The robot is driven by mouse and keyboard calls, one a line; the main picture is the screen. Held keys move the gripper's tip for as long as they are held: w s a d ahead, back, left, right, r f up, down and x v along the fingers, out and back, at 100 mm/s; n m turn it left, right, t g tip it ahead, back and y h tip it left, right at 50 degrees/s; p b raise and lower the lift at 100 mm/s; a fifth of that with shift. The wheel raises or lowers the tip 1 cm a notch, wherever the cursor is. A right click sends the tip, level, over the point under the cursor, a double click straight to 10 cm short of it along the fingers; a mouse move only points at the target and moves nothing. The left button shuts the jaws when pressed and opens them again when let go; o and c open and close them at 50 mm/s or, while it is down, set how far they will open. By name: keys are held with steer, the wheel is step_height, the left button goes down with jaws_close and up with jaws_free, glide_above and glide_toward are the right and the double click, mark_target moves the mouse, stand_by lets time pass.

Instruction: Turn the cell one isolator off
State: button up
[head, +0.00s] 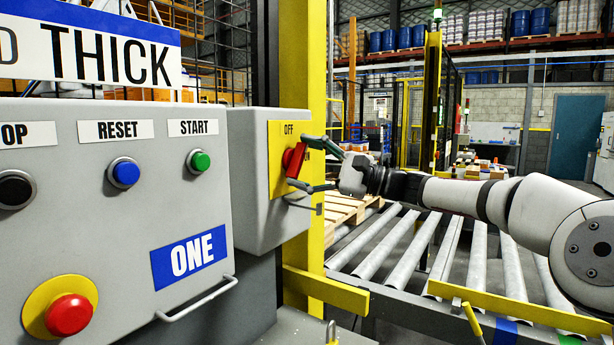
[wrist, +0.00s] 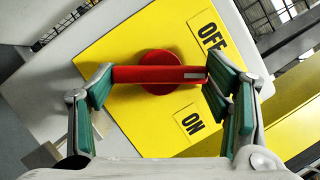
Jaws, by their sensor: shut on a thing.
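The cell one isolator is a grey box (head: 250,190) with a yellow plate (head: 278,190) marked OFF at the top and ON at the right. Its red handle (head: 292,160) stands tilted on the plate. In the wrist view the red handle (wrist: 140,74) runs across its round red hub, and its white-marked end points between the OFF label (wrist: 211,38) and the ON label (wrist: 190,123). My gripper (head: 300,165) is shut on the handle, with a green-padded finger at each end. The wrist view shows my gripper (wrist: 160,82) with fingertips at both handle ends.
Left of the isolator is a grey control panel (head: 120,220) with buttons, a red emergency stop (head: 69,314) and a ONE label. A yellow post (head: 314,60) stands behind the isolator. A roller conveyor (head: 420,250) with a wooden pallet (head: 345,210) lies below my arm.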

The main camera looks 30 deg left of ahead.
steer(key=n+h+b, duration=0.1)
steer(key=n, duration=0.3)
steer(key=shift+r+n+h, duration=0.15)
steer(key=shift+n+h, duration=0.65)
steer(key=shift+n, duration=0.6)
steer(key=o, duration=1.1)
steer(key=shift+o, duration=0.2)
steer(key=v, duration=1.2)
steer(key=shift+w, duration=0.1)
